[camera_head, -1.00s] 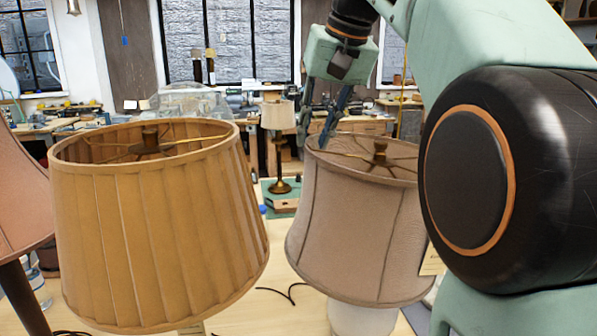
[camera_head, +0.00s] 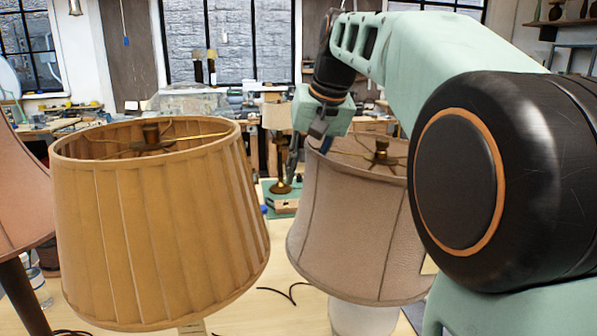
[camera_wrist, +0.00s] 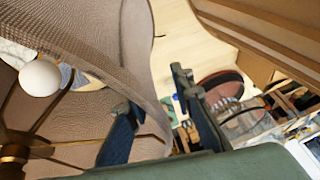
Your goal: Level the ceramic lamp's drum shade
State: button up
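The ceramic lamp's drum shade (camera_head: 350,225) is grey-brown and sits on a white base (camera_head: 362,318) in the head view. Its lower edge is lower at the right than at the left in the picture. My gripper (camera_head: 304,158) is at the shade's upper left rim, pointing down. In the wrist view, my gripper (camera_wrist: 156,103) straddles the shade wall (camera_wrist: 140,50). One finger is inside the shade and the other is outside, with a gap between the outer finger and the wall. A white bulb (camera_wrist: 40,78) shows inside. The inner finger is mostly hidden in the head view.
A pleated tan shade (camera_head: 155,230) stands close at the left, with a narrow gap between it and the drum shade. A pinkish shade (camera_head: 20,200) is at the far left. A small brass lamp (camera_head: 281,170) stands behind. A dark cable lies on the table (camera_head: 255,318).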

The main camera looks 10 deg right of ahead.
grip_shut()
jog(key=shift+s+d+f+b, duration=0.15)
jog(key=shift+f+b, duration=0.35)
jog(key=shift+f, duration=0.5)
jog(key=shift+o, duration=0.4)
grip_release()
jog(key=shift+w, duration=0.2)
jog(key=shift+s, duration=0.1)
jog(key=shift+r, duration=0.15)
jog(key=v, duration=1.1)
jog(key=shift+s+r, duration=0.15)
jog(key=shift+r, duration=0.2)
jog(key=shift+d, duration=0.1)
